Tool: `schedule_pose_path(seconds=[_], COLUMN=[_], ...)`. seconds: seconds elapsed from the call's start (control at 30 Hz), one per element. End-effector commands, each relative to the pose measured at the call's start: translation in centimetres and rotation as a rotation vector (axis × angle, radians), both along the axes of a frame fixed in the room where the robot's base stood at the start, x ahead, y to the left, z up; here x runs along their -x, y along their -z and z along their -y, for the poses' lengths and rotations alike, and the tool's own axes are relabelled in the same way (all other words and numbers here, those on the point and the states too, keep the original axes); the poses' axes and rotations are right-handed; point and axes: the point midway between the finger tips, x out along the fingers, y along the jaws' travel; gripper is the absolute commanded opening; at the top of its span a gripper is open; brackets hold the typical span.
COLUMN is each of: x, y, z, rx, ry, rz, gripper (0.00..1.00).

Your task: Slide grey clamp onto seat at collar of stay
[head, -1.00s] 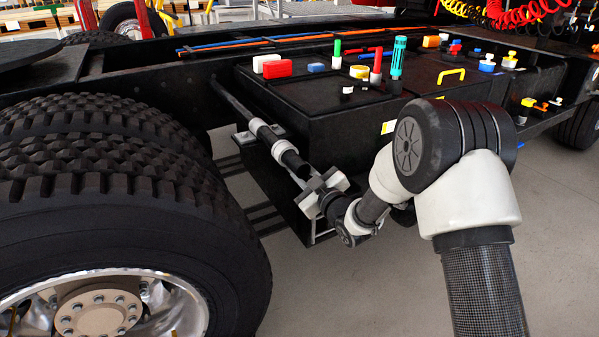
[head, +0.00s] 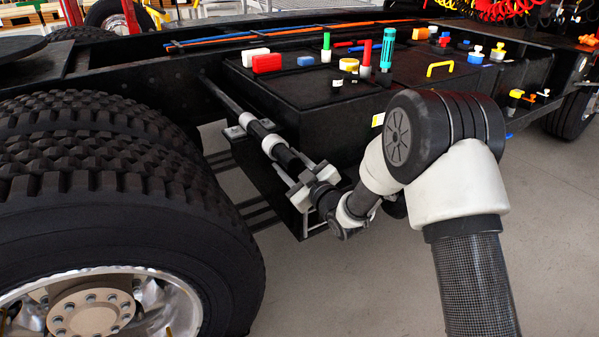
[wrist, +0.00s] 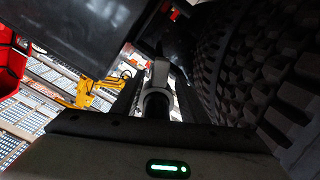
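The stay (head: 225,97) is a dark rod slanting down right beside the black box. It carries two pale rings; the lower one, which looks like the collar (head: 270,143), has a thicker dark section below it. My gripper (head: 303,178) is at the lower end of this section, its pale fingers on either side of the line. In the wrist view a grey ring (wrist: 157,93) with a dark centre lies between the dark fingers of my gripper (wrist: 158,105). I cannot tell for sure that this ring is the grey clamp, or whether the fingers touch it. The seat is not clearly seen.
A large tyre (head: 110,190) stands close left of the stay; its tread also fills the right of the wrist view (wrist: 260,70). The black box (head: 300,100) with coloured parts on top is behind. Open floor (head: 330,290) lies below.

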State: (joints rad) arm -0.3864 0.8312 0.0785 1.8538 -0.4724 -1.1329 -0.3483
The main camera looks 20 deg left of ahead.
Motion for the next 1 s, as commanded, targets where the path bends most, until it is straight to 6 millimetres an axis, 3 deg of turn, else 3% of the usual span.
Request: schedule_pose_path(seconds=[0.17, 0.63, 0.8, 1.0], x=[1.6, 8.8, 10.4, 11.1], y=[-0.1, -0.1, 0.0, 0.0], z=[2.1, 10.5, 12.3, 13.0], rx=[0.001, 0.001, 0.001, 0.001], ry=[0.004, 0.003, 0.002, 0.000], rz=[-0.002, -0.002, -0.002, -0.001], gripper=[0.40, 0.40, 0.40, 0.40])
